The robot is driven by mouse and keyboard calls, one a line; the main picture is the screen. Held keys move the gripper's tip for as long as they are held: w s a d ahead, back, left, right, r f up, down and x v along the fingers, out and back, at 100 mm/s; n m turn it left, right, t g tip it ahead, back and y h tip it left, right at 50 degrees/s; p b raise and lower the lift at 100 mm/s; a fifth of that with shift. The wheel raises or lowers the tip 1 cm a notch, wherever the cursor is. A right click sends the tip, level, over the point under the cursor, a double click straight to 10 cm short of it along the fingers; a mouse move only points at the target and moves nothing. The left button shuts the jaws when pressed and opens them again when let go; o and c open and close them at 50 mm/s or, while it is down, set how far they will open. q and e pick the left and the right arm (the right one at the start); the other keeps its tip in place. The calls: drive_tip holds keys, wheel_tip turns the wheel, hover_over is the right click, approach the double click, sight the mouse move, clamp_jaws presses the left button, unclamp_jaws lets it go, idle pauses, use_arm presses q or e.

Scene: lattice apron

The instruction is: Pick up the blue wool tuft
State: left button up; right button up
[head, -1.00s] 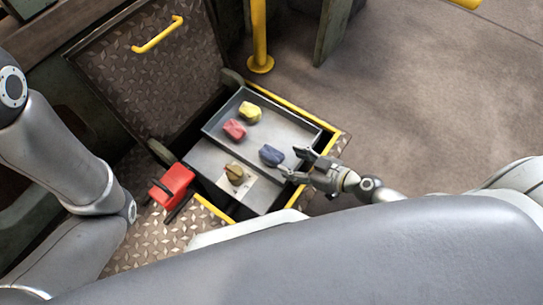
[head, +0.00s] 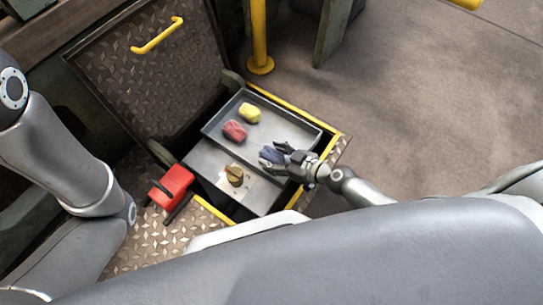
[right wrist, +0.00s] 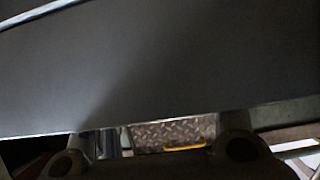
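The blue wool tuft (head: 268,155) lies in the right part of the grey tray (head: 303,129), partly hidden by my right gripper. My right gripper (head: 275,155) reaches in from the right, its fingers spread on either side of the tuft. I cannot tell whether they touch it. In the right wrist view the gripper (right wrist: 155,150) shows its two finger bases well apart, and the tuft cannot be made out. My left arm shows at the left of the head view, but its gripper does not.
A red tuft (head: 234,131) and a yellow tuft (head: 249,113) lie in the tray. A brass-coloured knob (head: 235,175) sits on the grey panel in front. A red box (head: 172,187) stands to the left. A raised hatch lid (head: 150,75) is behind; yellow edging borders the opening.

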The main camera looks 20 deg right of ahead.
drive_tip(key=c, duration=0.4)
drive_tip(key=shift+r, duration=0.15)
